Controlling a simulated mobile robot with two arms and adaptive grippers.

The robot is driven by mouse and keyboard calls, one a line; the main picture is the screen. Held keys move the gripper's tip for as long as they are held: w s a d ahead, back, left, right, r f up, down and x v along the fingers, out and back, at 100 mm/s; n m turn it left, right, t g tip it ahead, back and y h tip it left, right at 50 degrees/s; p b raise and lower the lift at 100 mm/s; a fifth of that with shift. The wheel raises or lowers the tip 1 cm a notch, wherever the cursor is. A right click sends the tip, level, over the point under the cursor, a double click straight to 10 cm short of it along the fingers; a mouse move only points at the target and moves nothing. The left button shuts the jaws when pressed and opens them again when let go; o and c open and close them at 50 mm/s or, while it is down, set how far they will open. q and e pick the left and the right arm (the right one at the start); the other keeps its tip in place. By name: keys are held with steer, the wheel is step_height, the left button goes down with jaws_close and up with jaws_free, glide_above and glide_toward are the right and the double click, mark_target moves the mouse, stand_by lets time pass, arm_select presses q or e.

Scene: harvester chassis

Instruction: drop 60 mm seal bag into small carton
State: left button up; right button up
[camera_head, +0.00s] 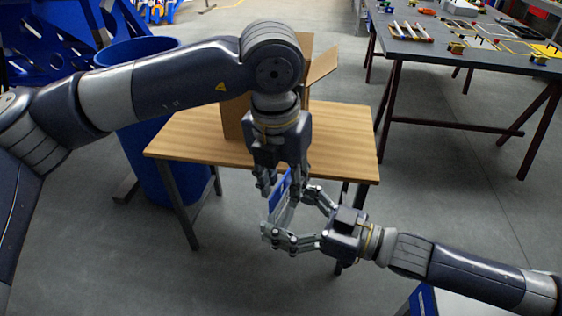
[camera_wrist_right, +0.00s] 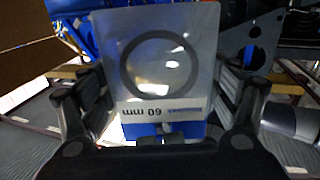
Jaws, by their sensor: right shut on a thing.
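The 60 mm seal bag (camera_head: 279,195) is a flat clear bag with a blue strip. In the right wrist view the bag (camera_wrist_right: 160,60) shows a dark ring and an upside-down "60 mm" label. My right gripper (camera_head: 287,216) is shut on the bag and holds it in front of the wooden table. My left gripper (camera_head: 281,187) points down just above, its fingers apart near the bag's upper end; contact cannot be told. The small carton (camera_head: 234,118) stands on the table with a flap open, largely hidden behind my left arm.
The wooden table (camera_head: 345,140) is bare to the right of the carton. A blue bin (camera_head: 160,165) stands left of it. A grey workbench (camera_head: 455,50) with tools and small parts is at the back right. Blue metal parts (camera_head: 60,45) are at the back left.

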mark_target(284, 192)
arm_select(q)
steer(key=shift+w+d+f, duration=0.1)
steer(key=shift+w+f, duration=0.05)
steer(key=shift+f, duration=0.9)
steer(key=shift+w+d+f, duration=0.1)
steer(key=shift+f, duration=0.9)
steer(key=shift+c, duration=0.4)
jaws_close()
arm_select(e)
steer(key=o, duration=0.9)
steer(key=shift+d, duration=0.1)
